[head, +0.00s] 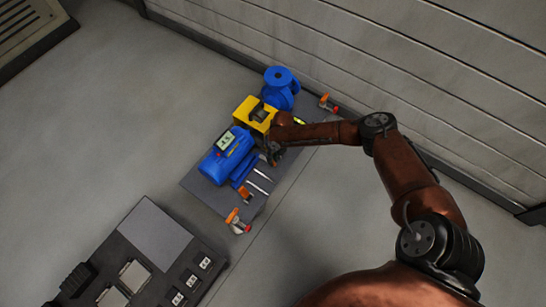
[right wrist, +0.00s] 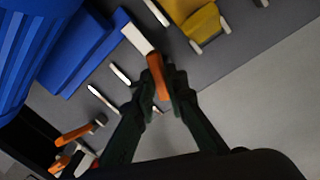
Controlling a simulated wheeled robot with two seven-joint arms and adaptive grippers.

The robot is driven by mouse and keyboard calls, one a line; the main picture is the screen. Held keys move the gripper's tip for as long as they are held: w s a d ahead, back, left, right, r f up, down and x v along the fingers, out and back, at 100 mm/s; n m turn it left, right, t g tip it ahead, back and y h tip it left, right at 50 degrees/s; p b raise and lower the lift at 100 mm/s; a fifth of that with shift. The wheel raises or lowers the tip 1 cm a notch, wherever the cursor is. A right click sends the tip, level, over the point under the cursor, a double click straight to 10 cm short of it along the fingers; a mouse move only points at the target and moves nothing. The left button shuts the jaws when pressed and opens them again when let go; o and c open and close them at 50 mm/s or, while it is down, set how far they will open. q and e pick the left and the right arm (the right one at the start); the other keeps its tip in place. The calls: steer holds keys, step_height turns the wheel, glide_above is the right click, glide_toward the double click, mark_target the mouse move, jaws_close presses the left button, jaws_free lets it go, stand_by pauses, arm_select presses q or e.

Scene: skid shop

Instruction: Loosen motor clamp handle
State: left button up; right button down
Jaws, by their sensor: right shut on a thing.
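The blue motor (head: 228,155) sits on a dark grey skid plate (head: 200,190), and its ribbed body fills the upper left of the right wrist view (right wrist: 30,45). My right gripper (head: 272,153) is beside the motor's right side. In the right wrist view its fingers (right wrist: 162,80) are shut around an orange clamp handle (right wrist: 156,68) with a pale end piece pointing toward the motor base. In the head view the gripper and arm hide this handle. My left gripper is in neither view.
A yellow guard (head: 250,113) and a blue pump (head: 281,88) stand beyond the motor. Other orange-handled clamps are at the plate's near end (head: 237,221) and far end (head: 328,104). A dark console (head: 160,250) is at the lower left. Floor is clear right of the plate.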

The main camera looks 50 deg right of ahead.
steer(key=shift+s+a+f+n, duration=0.25)
steer(key=shift+s+a+n, duration=0.1)
steer(key=shift+n, duration=0.45)
steer(key=shift+n+g, duration=0.4)
steer(key=shift+n, duration=1.1)
steer(key=c, duration=1.8)
jaws_free()
steer(key=shift+w, duration=0.15)
steer(key=shift+d, duration=0.1)
steer(key=shift+w+d+r, duration=0.15)
steer(key=shift+r, duration=0.05)
